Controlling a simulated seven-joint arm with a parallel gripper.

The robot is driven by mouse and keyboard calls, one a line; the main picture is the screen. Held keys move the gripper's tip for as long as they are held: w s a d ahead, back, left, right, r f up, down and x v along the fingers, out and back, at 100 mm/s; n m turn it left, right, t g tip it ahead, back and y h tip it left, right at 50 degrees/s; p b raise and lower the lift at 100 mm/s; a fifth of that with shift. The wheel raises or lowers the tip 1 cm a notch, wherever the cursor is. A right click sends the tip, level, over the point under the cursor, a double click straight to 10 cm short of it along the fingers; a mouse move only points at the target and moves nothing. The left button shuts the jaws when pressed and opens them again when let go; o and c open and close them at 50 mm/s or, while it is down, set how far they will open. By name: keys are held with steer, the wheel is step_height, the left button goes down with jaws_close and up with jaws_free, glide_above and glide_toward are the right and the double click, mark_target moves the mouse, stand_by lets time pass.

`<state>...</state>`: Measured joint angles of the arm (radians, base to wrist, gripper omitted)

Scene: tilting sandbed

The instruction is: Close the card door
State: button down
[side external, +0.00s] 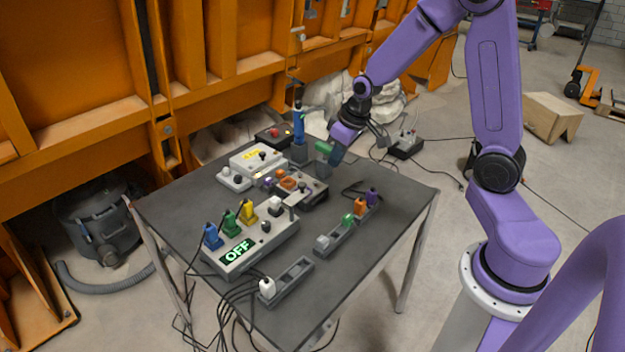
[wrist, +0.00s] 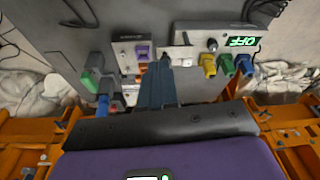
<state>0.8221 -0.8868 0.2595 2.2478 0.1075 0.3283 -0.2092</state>
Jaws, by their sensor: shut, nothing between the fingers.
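I cannot pick out the card door with certainty in either view. A small dark-topped box (side external: 303,188) with orange and purple parts stands near the middle of the table in the side view. A white box (side external: 255,158) with a yellow label is just behind it to the left. My gripper (side external: 331,165) points down over the back right part of the table. In the wrist view its dark fingers (wrist: 163,65) are together and empty, their tips close to a pale panel with a purple part (wrist: 142,52). The fingers hide some of the surface below; contact is unclear.
A box with an OFF display (side external: 238,252) and coloured plugs stands front left. Two socket strips (side external: 290,280) (side external: 340,235) lie along the front and right. An upright blue item (side external: 298,125) and a green one (side external: 323,147) are near my gripper. Cables hang off the front edge.

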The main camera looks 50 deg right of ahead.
glide_toward(307, 194)
step_height(307, 194, down, 3)
steer(key=s, duration=0.2)
steer(key=shift+w+f, duration=0.2)
steer(key=shift+w, duration=0.65)
steer(key=shift+w+f, duration=0.2)
steer(key=shift+w, duration=0.7)
